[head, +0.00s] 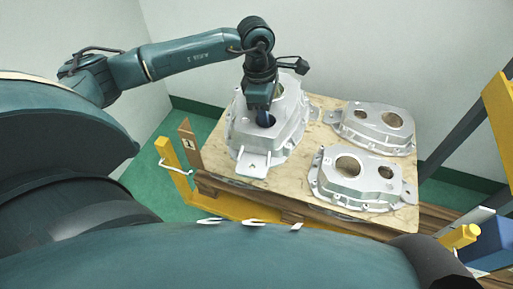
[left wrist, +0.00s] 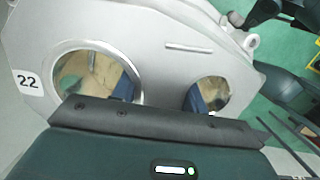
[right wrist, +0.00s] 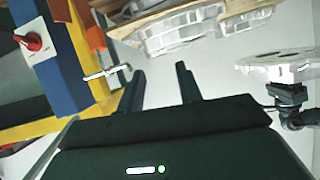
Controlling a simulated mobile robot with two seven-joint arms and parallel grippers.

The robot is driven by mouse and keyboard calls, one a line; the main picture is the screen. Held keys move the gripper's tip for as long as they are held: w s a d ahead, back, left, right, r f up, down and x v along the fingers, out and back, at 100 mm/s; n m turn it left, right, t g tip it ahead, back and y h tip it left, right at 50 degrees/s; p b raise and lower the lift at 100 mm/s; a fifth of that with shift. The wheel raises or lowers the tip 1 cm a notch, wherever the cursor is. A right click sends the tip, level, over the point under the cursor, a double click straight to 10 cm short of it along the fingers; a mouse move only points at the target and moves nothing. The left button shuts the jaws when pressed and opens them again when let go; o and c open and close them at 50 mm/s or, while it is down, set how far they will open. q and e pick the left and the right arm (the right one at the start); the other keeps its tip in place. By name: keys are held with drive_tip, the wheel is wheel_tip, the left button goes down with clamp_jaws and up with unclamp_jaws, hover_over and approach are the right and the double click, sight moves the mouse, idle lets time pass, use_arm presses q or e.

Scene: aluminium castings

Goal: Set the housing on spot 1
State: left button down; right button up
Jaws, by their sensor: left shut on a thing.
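A grey cast housing (head: 247,133) with two round holes is held by my left gripper (head: 264,118) over the left part of the wooden pallet. In the left wrist view the housing (left wrist: 165,62) bears a label "22", and blue fingertips show in both holes, gripping the wall between them. In the right wrist view the housing (right wrist: 275,68) seems to be off the pallet, in the air. A brown plate marked "1" (head: 187,143) stands at the pallet's left edge. The surface under the housing is hidden. My right gripper (right wrist: 161,84) is open and empty.
Two other housings lie on the right of the pallet (head: 217,150): one at the back (head: 372,122), one in front (head: 350,198). A yellow frame (head: 250,207) runs along the front. A blue box with a red knob (right wrist: 34,41) is at the side.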

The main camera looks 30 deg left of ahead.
use_arm(q)
drive_tip(key=n, duration=0.2)
drive_tip(key=w+a+n+b, duration=0.1)
drive_tip(key=n, duration=0.1)
drive_tip(key=shift+f+t, duration=0.1)
drive_tip(key=shift+t, duration=0.2)
drive_tip(key=w+a+n+y+b, duration=0.2)
drive_tip(key=a+n+b, duration=0.25)
drive_tip(key=n, duration=0.85)
drive_tip(key=shift+t, duration=0.3)
drive_tip(key=f, duration=0.5)
drive_tip(key=f+b, duration=0.1)
drive_tip(key=f, duration=0.5)
drive_tip(key=f+b, duration=0.1)
drive_tip(key=f, duration=0.4)
drive_tip(key=shift+w+d+f, duration=0.15)
drive_tip(key=shift+d+f, duration=0.05)
drive_tip(key=shift+d, duration=0.05)
drive_tip(key=shift+f, duration=0.55)
use_arm(e)
drive_tip(key=shift+s+d+f+t, duration=0.25)
drive_tip(key=shift+d+f+t, duration=0.2)
drive_tip(key=shift+t, duration=0.55)
use_arm(q)
drive_tip(key=shift+f, duration=0.1)
